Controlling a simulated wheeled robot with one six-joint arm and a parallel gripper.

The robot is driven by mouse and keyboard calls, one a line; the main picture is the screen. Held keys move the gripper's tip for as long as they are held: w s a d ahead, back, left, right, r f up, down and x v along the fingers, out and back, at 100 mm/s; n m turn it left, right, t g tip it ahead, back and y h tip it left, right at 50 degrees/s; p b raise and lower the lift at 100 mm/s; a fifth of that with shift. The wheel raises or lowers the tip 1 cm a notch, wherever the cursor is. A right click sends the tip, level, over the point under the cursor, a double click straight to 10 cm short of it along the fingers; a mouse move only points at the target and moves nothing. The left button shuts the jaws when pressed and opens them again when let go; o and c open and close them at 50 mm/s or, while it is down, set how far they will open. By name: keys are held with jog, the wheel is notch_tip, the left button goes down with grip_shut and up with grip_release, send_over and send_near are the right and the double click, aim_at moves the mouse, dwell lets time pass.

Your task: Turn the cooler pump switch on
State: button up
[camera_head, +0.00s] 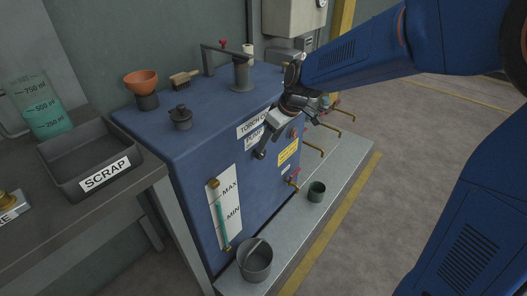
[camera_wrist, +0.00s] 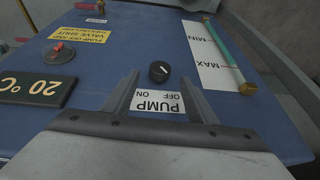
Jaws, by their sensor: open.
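The pump switch is a small round black knob (camera_wrist: 158,71) with a short pale mark, on the front of the blue cooler cabinet (camera_head: 190,170). In the wrist view, a white label (camera_wrist: 158,103) reading PUMP, OFF and ON sits beside the knob, upside down. I cannot surely tell which word the mark points to. My gripper (camera_wrist: 158,76) is open, with its two fingers apart and the knob showing between their tips. It looks empty, and I see no contact with the knob. In the head view, my gripper (camera_head: 265,143) is at the cabinet front, partly covering the label.
A level gauge (camera_head: 222,212) marked MAX and MIN is to the left. A red valve handle (camera_wrist: 59,47) and a temperature display (camera_wrist: 36,89) share the panel. Brass pipes (camera_head: 315,148) stick out at right. A bucket (camera_head: 256,262) and a cup (camera_head: 316,192) stand below.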

jog(key=x, duration=0.6)
jog(key=c, duration=1.1)
